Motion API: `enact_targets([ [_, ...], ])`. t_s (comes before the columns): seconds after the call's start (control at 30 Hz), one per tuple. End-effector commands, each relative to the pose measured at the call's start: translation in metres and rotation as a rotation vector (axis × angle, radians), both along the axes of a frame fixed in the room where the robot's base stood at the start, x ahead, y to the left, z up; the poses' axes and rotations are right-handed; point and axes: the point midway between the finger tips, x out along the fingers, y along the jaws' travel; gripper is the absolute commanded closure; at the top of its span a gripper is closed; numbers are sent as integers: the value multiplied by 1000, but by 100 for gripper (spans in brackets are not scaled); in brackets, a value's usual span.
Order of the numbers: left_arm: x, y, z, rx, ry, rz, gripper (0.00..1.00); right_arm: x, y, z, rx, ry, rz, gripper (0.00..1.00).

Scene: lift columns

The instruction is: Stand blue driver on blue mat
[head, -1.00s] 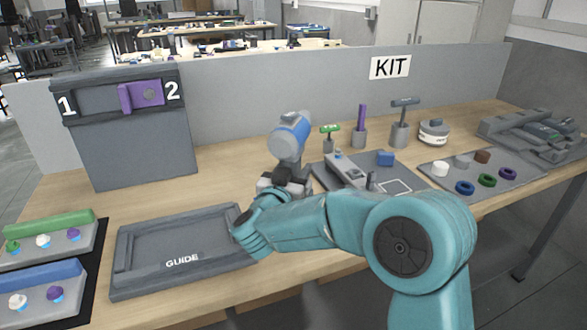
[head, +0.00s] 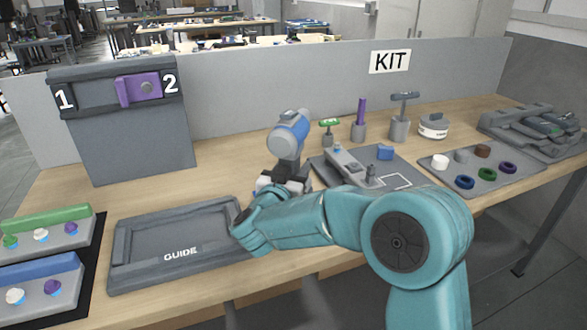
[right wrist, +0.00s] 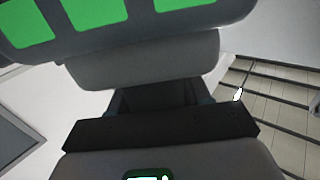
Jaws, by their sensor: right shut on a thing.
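The blue driver (head: 290,134), a drill-shaped tool with a blue and grey head, stands about upright in the middle of the head view. My right gripper (head: 282,182) is shut on its lower part, and my teal forearm hides much of the grip. In the right wrist view a grey body with green patches (right wrist: 95,20) fills the top, close to the dark gripper parts. I cannot make out the blue mat; a small blue patch shows beside the gripper, but I cannot tell what it is. Whether the driver's base touches anything is hidden. My left gripper is not in view.
A grey GUIDE tray (head: 118,250) lies left of my right gripper. A grey tool board (head: 405,182) and a tray of coloured rings (head: 512,176) lie to the right. Upright tools stand behind them. A panel with a purple slider (head: 138,90) stands back left.

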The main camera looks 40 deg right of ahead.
Motion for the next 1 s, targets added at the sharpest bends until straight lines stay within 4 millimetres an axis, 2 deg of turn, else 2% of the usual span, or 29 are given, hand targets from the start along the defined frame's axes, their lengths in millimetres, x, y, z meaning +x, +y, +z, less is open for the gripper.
enact_targets([
  [0.57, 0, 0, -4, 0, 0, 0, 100, 0, 0, -4, -3, -5, -1, 100],
  [0.6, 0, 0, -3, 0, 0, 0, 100, 0, 0, -4, -3, -5, -1, 46],
  [0.67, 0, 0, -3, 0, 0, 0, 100, 0, 0, -4, -2, -4, -1, 27],
  [0.7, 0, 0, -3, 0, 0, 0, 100, 0, 0, -4, -2, -4, 0, 23],
  [1.0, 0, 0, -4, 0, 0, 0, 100, 0, 0, -8, 1, 3, 0, 23],
])
